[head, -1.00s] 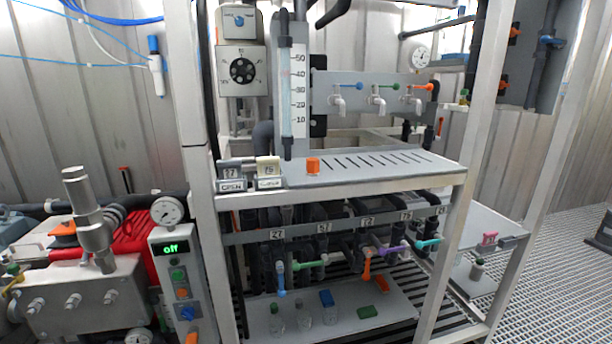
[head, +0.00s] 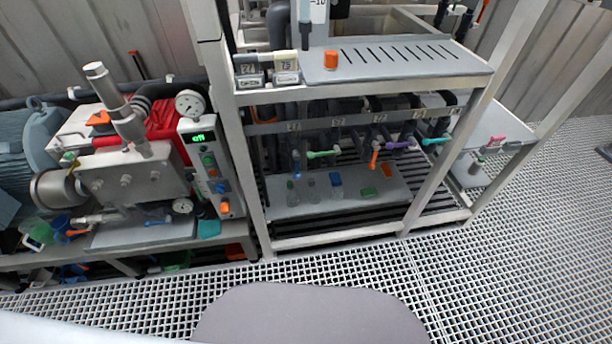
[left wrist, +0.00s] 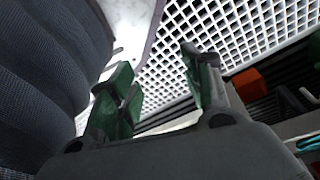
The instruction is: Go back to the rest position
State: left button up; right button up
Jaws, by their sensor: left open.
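My left gripper (left wrist: 160,95) shows in the left wrist view with its two green-padded fingers spread apart. Nothing is between them; the white floor grating lies behind. Neither gripper shows in the head view. A pale curved part at the bottom left edge of the head view and a grey rounded shape at the bottom middle are mine. My right gripper is out of view.
The metal rack (head: 400,95) stands ahead, with coloured valve handles and a lower tray (head: 385,193) of small vessels. The grated floor (head: 500,250) in front is clear.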

pick_arm(q)
jog(key=s+a+r+p, duration=0.2)
jog(key=s+p, duration=0.4)
jog(key=s+a+r+g+p, duration=0.1)
jog(key=s+a+r+p, duration=0.1)
jog(key=s+p, duration=0.4)
jog(key=shift+a+r+y+p, duration=0.4)
jog(key=shift+r+p, duration=0.1)
jog(key=shift+r, duration=0.35)
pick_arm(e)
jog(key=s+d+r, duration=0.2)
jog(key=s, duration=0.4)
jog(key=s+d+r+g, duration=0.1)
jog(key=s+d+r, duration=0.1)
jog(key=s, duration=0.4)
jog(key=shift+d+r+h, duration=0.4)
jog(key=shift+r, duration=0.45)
pick_arm(q)
jog(key=shift+f, duration=0.1)
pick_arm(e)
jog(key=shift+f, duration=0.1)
pick_arm(q)
notch_tip(320, 180, down, 4)
jog(key=b, duration=0.4)
jog(key=shift+f+b, duration=0.25)
jog(key=shift+b, duration=0.15)
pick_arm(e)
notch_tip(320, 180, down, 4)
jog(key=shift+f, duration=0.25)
